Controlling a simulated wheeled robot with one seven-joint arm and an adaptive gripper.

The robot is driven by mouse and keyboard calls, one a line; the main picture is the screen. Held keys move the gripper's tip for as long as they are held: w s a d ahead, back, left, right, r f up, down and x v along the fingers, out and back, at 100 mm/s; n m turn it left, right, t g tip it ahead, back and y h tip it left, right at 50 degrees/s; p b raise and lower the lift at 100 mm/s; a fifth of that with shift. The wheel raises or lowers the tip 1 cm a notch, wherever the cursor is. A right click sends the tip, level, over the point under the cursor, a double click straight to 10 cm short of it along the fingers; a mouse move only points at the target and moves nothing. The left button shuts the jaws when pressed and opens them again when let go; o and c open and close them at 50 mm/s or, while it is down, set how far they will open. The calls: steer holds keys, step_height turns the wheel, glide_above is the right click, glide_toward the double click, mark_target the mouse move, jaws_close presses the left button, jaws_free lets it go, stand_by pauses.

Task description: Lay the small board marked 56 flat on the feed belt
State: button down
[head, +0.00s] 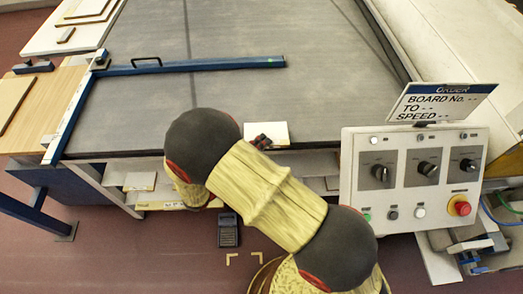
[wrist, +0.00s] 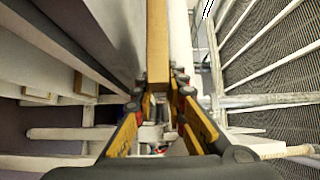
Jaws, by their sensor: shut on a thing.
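A small white board (head: 272,131) shows at the front edge of the grey feed belt (head: 310,85) in the head view. My gripper (head: 260,142) is at its lower left corner. In the wrist view my gripper (wrist: 174,85) is shut on the board, which is seen edge-on, with a tan edge (wrist: 158,40) and a pale face to its right. The board appears tilted up rather than lying flat. I cannot tell whether it touches the belt. No number is readable on it. My arm hides part of the belt's front edge.
A blue fence bar (head: 190,66) with a black handle crosses the belt's left side. A control panel (head: 415,180) and order sign (head: 440,103) stand at the right. Other boards lie upper left (head: 88,10) and on a low shelf (head: 140,181). The belt's middle is clear.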

steer(key=shift+f+b, duration=0.6)
steer(key=shift+f, duration=0.95)
steer(key=shift+f, duration=0.1)
steer(key=c, duration=1.8)
jaws_free()
